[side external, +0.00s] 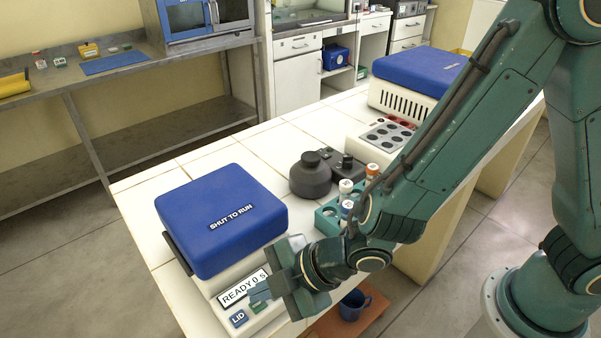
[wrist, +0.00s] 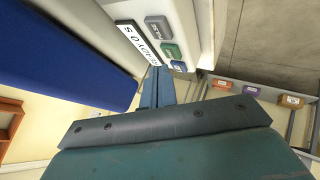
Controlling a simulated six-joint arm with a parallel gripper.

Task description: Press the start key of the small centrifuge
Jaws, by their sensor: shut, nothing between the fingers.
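The small centrifuge (side external: 219,218) stands at the bench's near left corner with its blue lid down. Its display (side external: 244,287) reads READY 0 s and also shows in the wrist view (wrist: 135,42). A blue LID key (side external: 239,319) and a green key (side external: 256,306) sit below the display. In the wrist view the green key (wrist: 171,52) lies between the blue key (wrist: 179,66) and a grey key (wrist: 158,25); their labels are too small to read. My gripper (side external: 258,292) is shut and empty, its tips (wrist: 157,72) close to the display and keys. Contact cannot be told.
A dark round device (side external: 311,176) and a teal rack (side external: 328,215) with capped tubes stand right of the centrifuge. A larger blue-lidded machine (side external: 415,72) is farther back.

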